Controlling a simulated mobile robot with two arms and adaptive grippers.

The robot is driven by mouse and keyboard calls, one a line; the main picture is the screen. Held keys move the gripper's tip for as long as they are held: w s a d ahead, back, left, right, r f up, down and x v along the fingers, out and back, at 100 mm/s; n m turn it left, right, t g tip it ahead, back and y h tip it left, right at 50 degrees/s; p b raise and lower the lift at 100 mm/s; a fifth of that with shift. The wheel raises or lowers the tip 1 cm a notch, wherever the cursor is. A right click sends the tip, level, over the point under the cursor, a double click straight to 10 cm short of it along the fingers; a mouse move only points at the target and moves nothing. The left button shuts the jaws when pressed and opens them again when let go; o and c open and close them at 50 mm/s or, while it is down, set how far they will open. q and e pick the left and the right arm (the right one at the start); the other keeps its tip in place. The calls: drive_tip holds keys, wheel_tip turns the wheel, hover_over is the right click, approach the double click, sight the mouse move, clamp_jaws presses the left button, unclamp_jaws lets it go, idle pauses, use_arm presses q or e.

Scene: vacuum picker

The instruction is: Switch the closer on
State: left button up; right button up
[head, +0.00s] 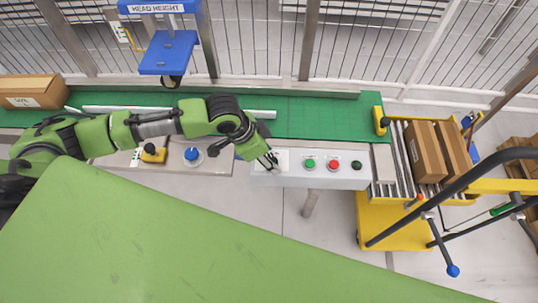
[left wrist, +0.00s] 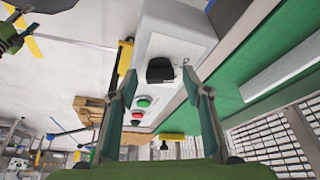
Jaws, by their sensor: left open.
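A grey control box (head: 340,177) stands at the front edge of the green conveyor. On its top are a green button (head: 310,163), a red button (head: 334,165) and a dark button (head: 357,165). A black knob (left wrist: 160,70) shows on the same box in the left wrist view, at the end nearest my gripper; in the head view my gripper covers it. My left gripper (head: 269,161) is open over that end of the box. In the left wrist view its fingers stand either side of the knob, with nothing gripped; whether they touch it I cannot tell. My right gripper is not in view.
The green conveyor belt (head: 320,117) runs behind the box. A blue push button (head: 192,154) and a yellow-and-black one (head: 153,152) sit left of it. Cardboard boxes (head: 427,152) lie on a roller cart at right. A blue machine head (head: 170,52) hangs above the belt.

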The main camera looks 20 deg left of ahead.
use_arm(q)
drive_tip(key=c, duration=1.1)
drive_tip(key=shift+w+r+m+g+p, duration=0.1)
drive_tip(key=shift+r+m+g+p, duration=0.15)
drive_tip(key=shift+m+p, duration=0.65)
drive_tip(key=shift+w+m+g+h+p, duration=0.1)
drive_tip(key=shift+m+g+h+p, duration=0.35)
drive_tip(key=shift+m, duration=0.35)
drive_tip(key=shift+w+f+m+g, duration=0.1)
drive_tip(key=shift+f+m+g, duration=0.15)
drive_tip(key=shift+m, duration=0.95)
drive_tip(key=shift+w+m+g, duration=0.1)
drive_tip(key=shift+m+g, duration=0.55)
drive_tip(key=shift+m, duration=0.85)
drive_tip(key=shift+r, duration=0.1)
